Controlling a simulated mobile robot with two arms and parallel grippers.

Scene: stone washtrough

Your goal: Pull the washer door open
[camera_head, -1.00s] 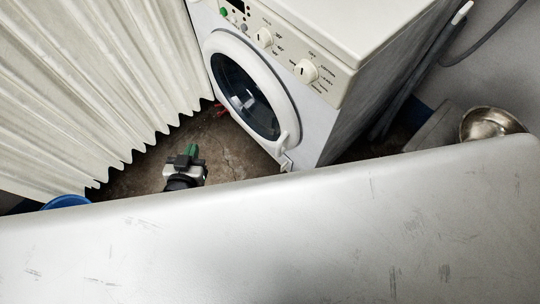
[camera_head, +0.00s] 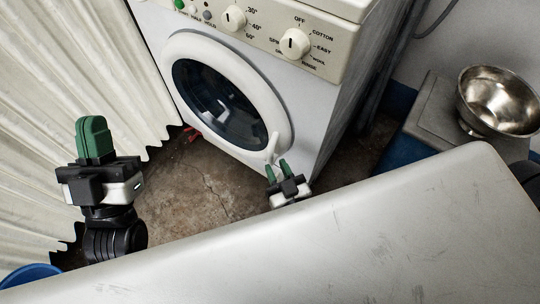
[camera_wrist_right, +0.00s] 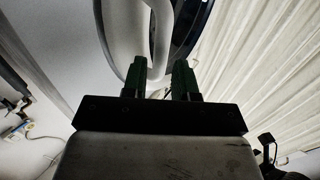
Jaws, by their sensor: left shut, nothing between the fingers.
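The white washer (camera_head: 310,105) stands at the top centre of the head view. Its round door (camera_head: 182,47), with a white ring and dark glass, looks closed. The door handle (camera_head: 272,146) is at the ring's lower right. My right gripper (camera_head: 277,168) is just below the handle, with its green fingers apart and pointing at it. In the right wrist view, the handle (camera_wrist_right: 160,40) lies ahead of the two spread fingers (camera_wrist_right: 160,78); I cannot tell whether its lower end is between them. My left gripper (camera_head: 94,122) is shut and empty, away from the washer on the left.
A pale pleated curtain (camera_head: 75,60) hangs left of the washer. A large pale slab edge (camera_head: 330,240) fills the foreground. A metal bowl (camera_head: 495,105) sits at the right, and a blue tub (camera_head: 30,275) at the lower left. Bare floor (camera_head: 195,180) lies before the washer.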

